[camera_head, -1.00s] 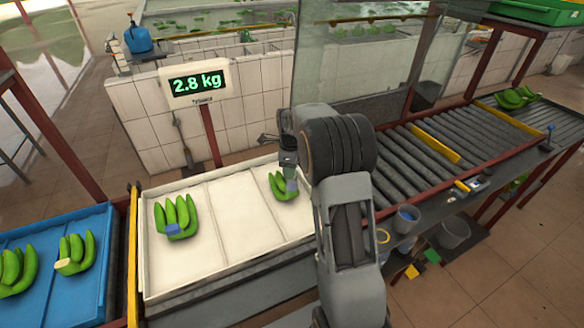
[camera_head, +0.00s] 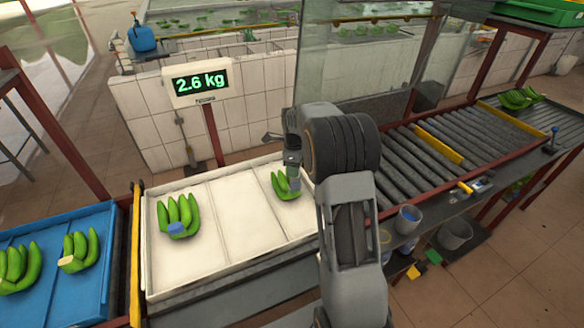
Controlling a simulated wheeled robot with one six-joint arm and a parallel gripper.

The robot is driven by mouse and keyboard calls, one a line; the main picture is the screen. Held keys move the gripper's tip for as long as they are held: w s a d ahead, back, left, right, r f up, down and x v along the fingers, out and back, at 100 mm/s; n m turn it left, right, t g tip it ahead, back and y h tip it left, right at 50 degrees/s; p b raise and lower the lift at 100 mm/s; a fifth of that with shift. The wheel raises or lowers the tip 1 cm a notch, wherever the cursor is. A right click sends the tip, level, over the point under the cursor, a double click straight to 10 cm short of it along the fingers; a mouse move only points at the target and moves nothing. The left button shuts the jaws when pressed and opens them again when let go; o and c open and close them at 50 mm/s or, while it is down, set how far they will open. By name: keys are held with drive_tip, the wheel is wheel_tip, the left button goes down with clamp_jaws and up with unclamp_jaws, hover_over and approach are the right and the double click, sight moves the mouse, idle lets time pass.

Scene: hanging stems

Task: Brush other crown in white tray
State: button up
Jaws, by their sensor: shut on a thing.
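The white tray (camera_head: 237,222) holds two green banana bunches in separate sections. The left bunch (camera_head: 182,212) has a blue crown at its front. The right bunch (camera_head: 282,185) lies in the right section, its crown side hidden by my gripper. My gripper (camera_head: 293,170) is over the right bunch, shut on a small pale brush (camera_head: 295,186). The brush is at the bunch's crown end, but whether it touches cannot be told. Most of the brush is hidden by the jaws.
A scale display (camera_head: 201,82) reads 2.6 kg behind the tray. A blue tray (camera_head: 95,265) with more bananas stands left. A roller conveyor (camera_head: 425,160) runs right. A blue cup (camera_head: 408,218) and a grey bucket (camera_head: 455,234) are at lower right.

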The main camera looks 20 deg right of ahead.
drive_tip(key=shift+a, duration=0.15)
drive_tip(key=shift+a+f, duration=0.1)
drive_tip(key=shift+a, duration=0.85)
drive_tip(key=shift+d, duration=0.15)
drive_tip(key=shift+d, duration=0.95)
drive_tip(key=shift+r+p, duration=2.95)
drive_tip(key=shift+r, duration=1.55)
drive_tip(key=shift+f, duration=0.15)
drive_tip(key=shift+w+f+b, duration=0.15)
drive_tip(key=shift+f+b, duration=2.45)
drive_tip(key=shift+f, duration=1.15)
